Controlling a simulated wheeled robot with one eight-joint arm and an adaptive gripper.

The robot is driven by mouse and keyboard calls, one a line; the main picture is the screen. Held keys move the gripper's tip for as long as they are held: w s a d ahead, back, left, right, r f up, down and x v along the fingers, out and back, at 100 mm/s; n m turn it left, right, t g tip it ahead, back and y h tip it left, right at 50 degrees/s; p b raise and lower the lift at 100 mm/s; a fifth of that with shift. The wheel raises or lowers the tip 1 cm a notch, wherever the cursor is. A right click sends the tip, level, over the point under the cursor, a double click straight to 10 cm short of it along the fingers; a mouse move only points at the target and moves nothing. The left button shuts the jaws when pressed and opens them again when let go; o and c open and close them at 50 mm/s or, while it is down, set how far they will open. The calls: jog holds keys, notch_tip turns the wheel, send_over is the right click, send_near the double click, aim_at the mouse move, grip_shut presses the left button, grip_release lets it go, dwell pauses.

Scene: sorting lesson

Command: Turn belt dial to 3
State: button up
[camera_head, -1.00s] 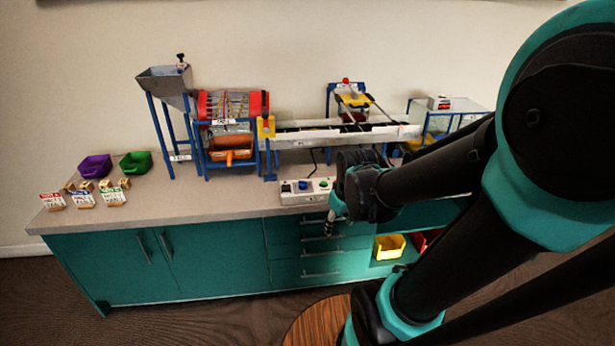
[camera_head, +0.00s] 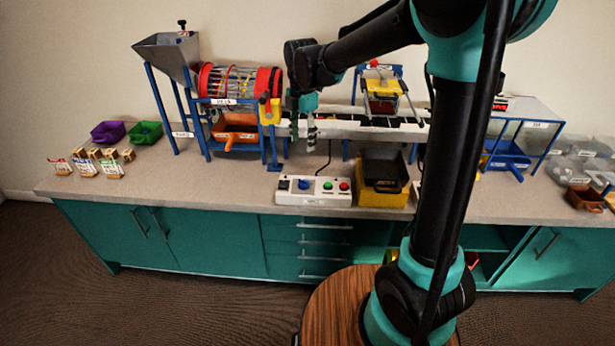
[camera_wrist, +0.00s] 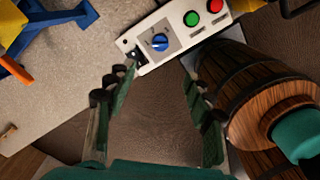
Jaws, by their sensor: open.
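The white control box (camera_head: 322,191) stands on the front edge of the counter. Its blue belt dial (camera_head: 303,184) is at the left, beside a green and a red button. My gripper (camera_head: 303,136) points down above the counter, behind and above the box in the head view. In the wrist view my gripper (camera_wrist: 160,84) has its two fingers wide apart with nothing between them. The dial appears beyond the fingertips, untouched.
A yellow bin (camera_head: 382,198) with a dark tray stands right of the box. The conveyor (camera_head: 365,128) runs behind it, and the drum machine (camera_head: 240,90) stands to the left. Purple (camera_head: 107,131) and green (camera_head: 145,132) bowls sit far left.

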aim_at(303, 180)
notch_tip(303, 180, down, 16)
jog(key=shift+f, duration=0.2)
dwell(0.4)
jog(key=c, duration=1.1)
jog(key=shift+c, duration=0.2)
